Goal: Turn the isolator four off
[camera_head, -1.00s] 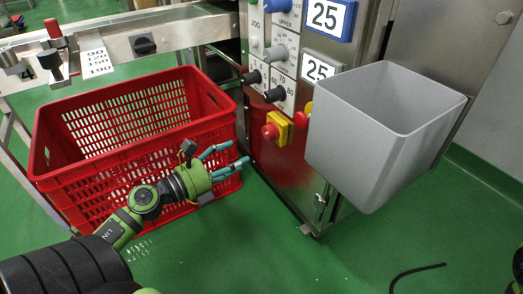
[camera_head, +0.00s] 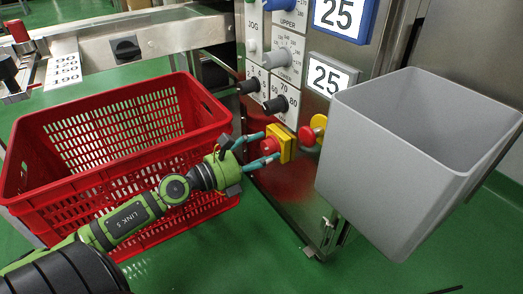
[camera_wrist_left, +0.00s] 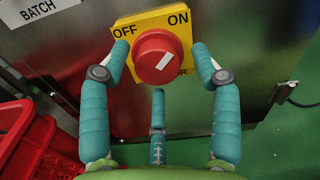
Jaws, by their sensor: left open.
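The isolator is a red round knob on a yellow plate (camera_head: 285,140), low on the steel cabinet's left face. In the left wrist view the red knob (camera_wrist_left: 159,57) has a white mark tilted towards the upper right, pointing to ON; OFF is printed at upper left. My left gripper (camera_head: 266,149) is open at the knob. In the wrist view its teal fingers (camera_wrist_left: 158,68) stand on both sides of the knob, with a third finger below. I cannot tell whether they touch it. My right gripper is not in view.
A red crate (camera_head: 215,108) stands left of the cabinet, behind my left arm. A grey bin (camera_head: 375,170) hangs at the cabinet's right. Another red knob on yellow (camera_head: 309,135) sits between isolator and bin. Black dials (camera_head: 275,104) are above. Green floor lies below.

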